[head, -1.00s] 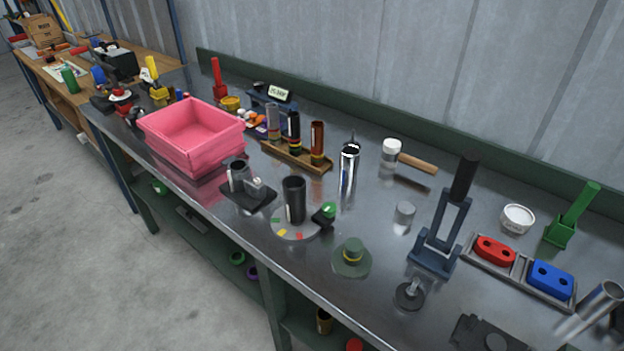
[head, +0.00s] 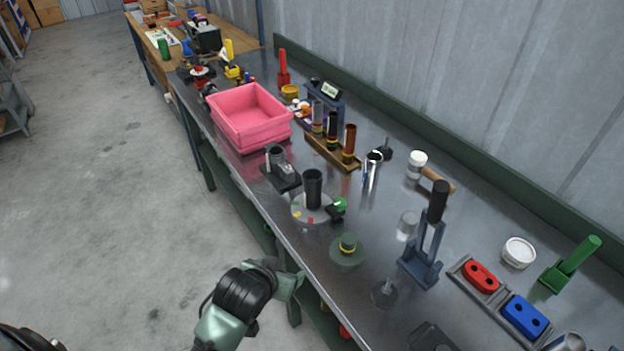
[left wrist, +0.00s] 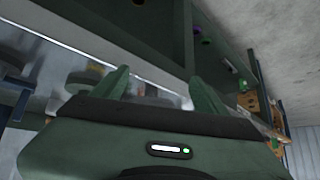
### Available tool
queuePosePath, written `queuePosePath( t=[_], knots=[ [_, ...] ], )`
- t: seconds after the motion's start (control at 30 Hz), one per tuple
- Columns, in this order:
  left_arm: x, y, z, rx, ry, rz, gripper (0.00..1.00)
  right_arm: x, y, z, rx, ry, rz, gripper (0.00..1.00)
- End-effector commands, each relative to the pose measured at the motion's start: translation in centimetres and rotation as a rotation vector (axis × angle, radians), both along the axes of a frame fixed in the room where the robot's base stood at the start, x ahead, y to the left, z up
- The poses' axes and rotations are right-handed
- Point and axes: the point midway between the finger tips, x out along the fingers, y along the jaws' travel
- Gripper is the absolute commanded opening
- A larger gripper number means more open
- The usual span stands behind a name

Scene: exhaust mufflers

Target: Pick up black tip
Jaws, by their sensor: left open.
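A black tip (head: 332,130) stands upright in a wooden rack (head: 327,152), between a grey tip (head: 317,117) and a copper-brown tip (head: 349,143). A larger black tube (head: 312,188) stands on a round grey plate with coloured marks (head: 297,208). My left gripper (head: 297,284) is low at the bench's front edge, well apart from both black pieces. In the left wrist view its two green fingers (left wrist: 157,88) are spread with nothing between them. My right gripper does not show.
A pink bin (head: 248,122) stands left of the rack. A chrome cylinder (head: 372,170), a blue press stand (head: 422,255) and a green-based piece (head: 348,250) stand nearby. The bench's front edge lies beside my left gripper. Open floor (head: 90,200) is at left.

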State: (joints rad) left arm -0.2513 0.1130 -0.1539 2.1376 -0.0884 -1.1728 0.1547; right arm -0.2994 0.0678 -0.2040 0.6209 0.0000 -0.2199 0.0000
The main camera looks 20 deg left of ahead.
Motion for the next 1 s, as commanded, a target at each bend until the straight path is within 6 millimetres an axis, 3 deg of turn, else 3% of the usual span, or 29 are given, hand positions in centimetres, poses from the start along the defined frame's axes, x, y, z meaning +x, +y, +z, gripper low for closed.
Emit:
queuePosePath(
  t=[0.03,0.3,0.5,0.7,1.0],
  knots=[
    [1.8,0.0,1.0,-0.004,-0.044,0.008,0.73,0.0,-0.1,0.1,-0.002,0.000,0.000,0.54],
    [10.7,-0.4,4.2,-0.027,-0.259,0.031,0.73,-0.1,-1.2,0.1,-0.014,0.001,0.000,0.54],
    [16.3,-0.7,7.3,-0.048,-0.409,0.033,0.73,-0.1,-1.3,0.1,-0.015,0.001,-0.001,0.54],
    [19.4,-0.9,8.2,-0.057,-0.466,0.031,0.73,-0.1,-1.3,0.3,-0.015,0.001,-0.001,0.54],
    [21.4,-0.6,7.5,-0.057,-0.465,0.032,0.73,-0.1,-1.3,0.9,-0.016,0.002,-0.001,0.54]
  ],
)
